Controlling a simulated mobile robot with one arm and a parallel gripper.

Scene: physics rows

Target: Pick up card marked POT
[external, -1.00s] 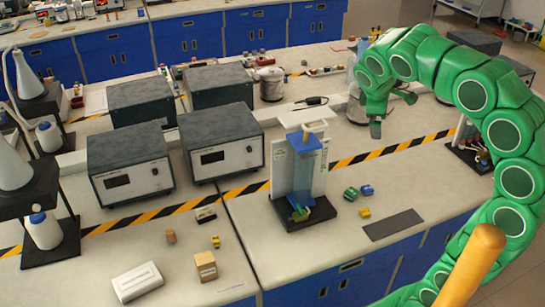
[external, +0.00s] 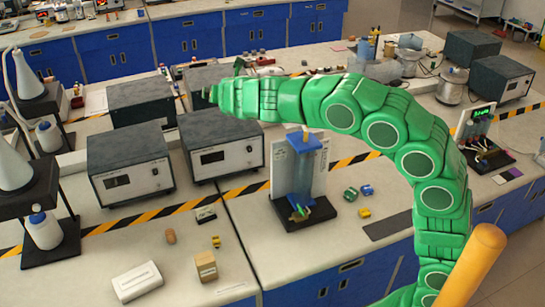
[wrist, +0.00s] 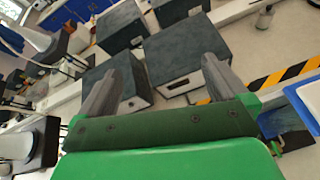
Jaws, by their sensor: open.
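I cannot make out the lettering POT on anything in these views. A dark flat rectangle (external: 386,226) lies on the near bench right of the blue-topped stand, and a small purple flat piece (external: 515,172) lies further right; no marking is legible on either. My gripper (external: 212,92) is at the end of the green arm, raised above the grey instrument boxes. In the wrist view my gripper (wrist: 160,76) shows two grey fingers spread apart, with nothing between them but the boxes below.
Grey instrument boxes (external: 128,166) crowd the left bench. The blue-topped stand (external: 298,178) rises near the middle. Small green, blue and yellow blocks (external: 366,190) lie beside it. A white box (external: 137,281) and a wooden block (external: 205,266) sit at the front left.

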